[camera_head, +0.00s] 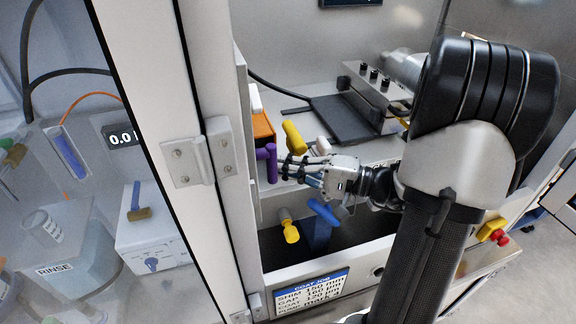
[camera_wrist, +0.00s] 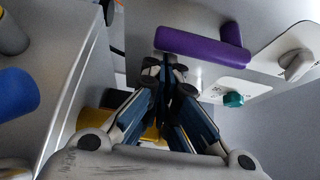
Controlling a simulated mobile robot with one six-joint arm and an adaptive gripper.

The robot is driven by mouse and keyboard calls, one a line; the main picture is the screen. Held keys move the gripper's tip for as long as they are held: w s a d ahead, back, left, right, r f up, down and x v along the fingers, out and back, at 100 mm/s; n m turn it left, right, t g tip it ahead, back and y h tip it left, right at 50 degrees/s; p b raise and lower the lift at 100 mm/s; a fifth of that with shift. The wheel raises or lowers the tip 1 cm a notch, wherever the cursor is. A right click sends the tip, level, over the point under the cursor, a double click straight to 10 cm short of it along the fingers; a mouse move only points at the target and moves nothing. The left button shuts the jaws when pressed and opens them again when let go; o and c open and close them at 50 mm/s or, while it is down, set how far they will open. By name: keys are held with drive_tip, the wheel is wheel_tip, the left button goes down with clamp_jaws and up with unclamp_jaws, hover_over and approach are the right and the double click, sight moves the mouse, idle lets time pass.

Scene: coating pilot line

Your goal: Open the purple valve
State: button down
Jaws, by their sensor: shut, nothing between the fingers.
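The purple valve (camera_head: 267,160) has a T-shaped handle and sits on the inner left wall of the cabinet. In the wrist view, its purple bar (camera_wrist: 203,46) lies across the top, just beyond my fingertips, with a shorter purple piece near its right end. My gripper (camera_head: 284,167) is right of the valve in the head view, pointing left at it. Its fingers (camera_wrist: 166,66) are closed together and hold nothing. I cannot tell whether the fingertips touch the handle.
A yellow handle (camera_head: 294,137) and an orange box (camera_head: 263,128) are close by. A blue-handled tool (camera_head: 322,212) and a yellow-ended one (camera_head: 290,232) are below, at the trough. The door frame stands left.

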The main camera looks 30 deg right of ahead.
sight(276, 181)
drive_tip(key=shift+s+a+m+g+h+p, duration=0.1)
drive_tip(key=shift+s+m+g+h+p, duration=0.25)
drive_tip(key=shift+m+p, duration=0.35)
drive_tip(key=s+m+g+p, duration=0.1)
drive_tip(key=p, duration=0.1)
drive_tip(key=s+m+g+p, duration=0.1)
drive_tip(key=p, duration=0.2)
drive_tip(key=s+a+m+g+h+p, duration=0.1)
drive_tip(key=s+m+p, duration=0.1)
drive_tip(key=p, duration=0.1)
drive_tip(key=shift+r+g, duration=0.35)
drive_tip(key=shift+r, duration=0.05)
drive_tip(key=shift+s+a+r+m+g+y+p, duration=0.25)
drive_tip(key=shift+s+r+m+g+p, duration=0.8)
drive_tip(key=shift+p, duration=1.7)
drive_tip(key=shift+s+a+r+m+g+p, duration=0.35)
drive_tip(key=shift+s+r+m+g+p, duration=0.7)
drive_tip(key=shift+p, duration=1.7)
drive_tip(key=shift+w+f+g, duration=0.15)
drive_tip(key=shift+g, duration=0.15)
